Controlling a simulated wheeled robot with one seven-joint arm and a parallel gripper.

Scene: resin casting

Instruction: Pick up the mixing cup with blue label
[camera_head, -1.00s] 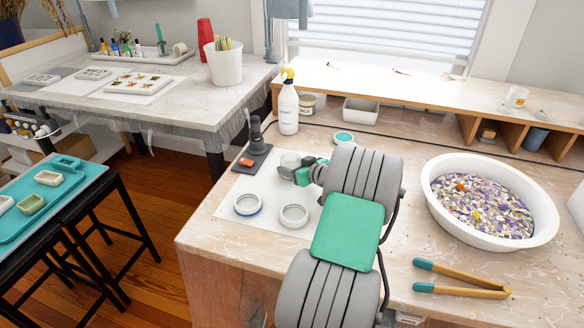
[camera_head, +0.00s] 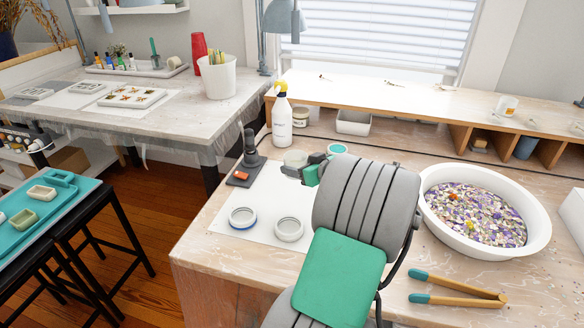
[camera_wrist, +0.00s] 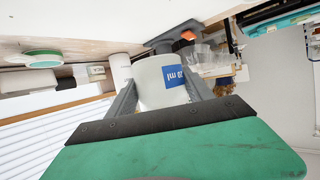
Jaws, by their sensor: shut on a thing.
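The mixing cup with a blue label (camera_wrist: 150,78) is translucent white, and its blue label with white "ml" lettering faces the wrist camera. In the wrist view it sits between the two fingers of my gripper (camera_wrist: 165,98), which is shut on it. In the head view the cup (camera_head: 294,158) is small, at the upper end of the white sheet, with my gripper (camera_head: 303,170) at its right. My arm hides part of the bench. The cup appears slightly raised, but the gap below it cannot be seen clearly.
A dark stand with an orange part (camera_head: 242,175) is left of the cup. Two round rings (camera_head: 242,217) (camera_head: 289,229) lie on the white sheet (camera_head: 262,200). A spray bottle (camera_head: 282,122) stands behind. A white basin (camera_head: 430,215) and tongs (camera_head: 455,290) are at right.

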